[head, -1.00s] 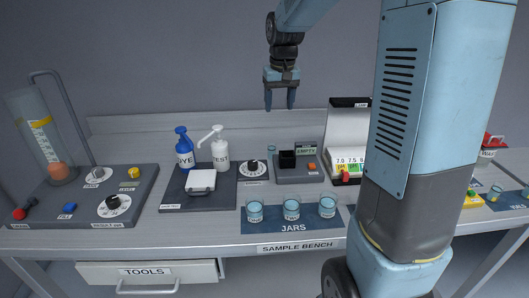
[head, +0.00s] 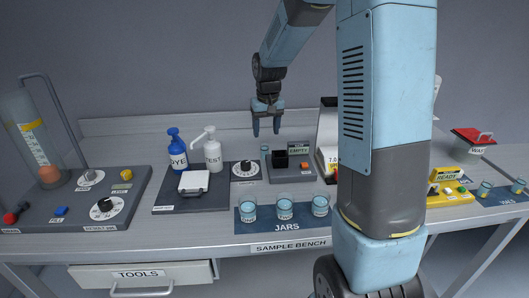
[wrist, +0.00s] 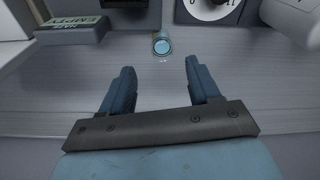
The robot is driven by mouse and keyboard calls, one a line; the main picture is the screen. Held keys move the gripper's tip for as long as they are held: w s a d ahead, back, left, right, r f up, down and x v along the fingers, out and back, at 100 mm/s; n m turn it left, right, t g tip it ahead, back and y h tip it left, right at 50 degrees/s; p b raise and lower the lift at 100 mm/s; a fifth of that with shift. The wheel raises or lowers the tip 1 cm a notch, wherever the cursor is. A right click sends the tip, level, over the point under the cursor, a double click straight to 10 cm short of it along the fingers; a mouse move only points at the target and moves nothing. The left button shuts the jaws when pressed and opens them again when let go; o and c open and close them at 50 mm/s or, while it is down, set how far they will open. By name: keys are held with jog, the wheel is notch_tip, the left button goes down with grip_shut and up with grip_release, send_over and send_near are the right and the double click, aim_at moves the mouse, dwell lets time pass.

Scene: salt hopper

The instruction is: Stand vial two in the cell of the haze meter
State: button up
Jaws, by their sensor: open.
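The haze meter (head: 305,178) is a grey box with a black cell block (head: 281,160) and a small display reading EMPTY (head: 299,150). A small glass vial with pale blue liquid (head: 265,152) stands upright at the meter's back left; its number is not readable. My gripper (head: 266,128) is open and empty, pointing down just above and behind this vial. In the wrist view the vial (wrist: 162,44) lies ahead of the gap between my fingertips (wrist: 160,68), apart from them. The inside of the cell is not visible.
Three jars (head: 285,207) stand on a mat in front of the meter. A dial (head: 245,170) and pump bottles (head: 213,153) are to its left. More vials (head: 485,188) stand at the far right beside a yellow device (head: 447,188). Bare bench lies behind the meter.

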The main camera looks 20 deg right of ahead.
aim_at(265, 144)
jog(key=f, duration=0.4)
jog(key=shift+w+a+f, duration=0.2)
jog(key=shift+f, duration=0.2)
grip_shut()
jog(key=shift+r, duration=0.15)
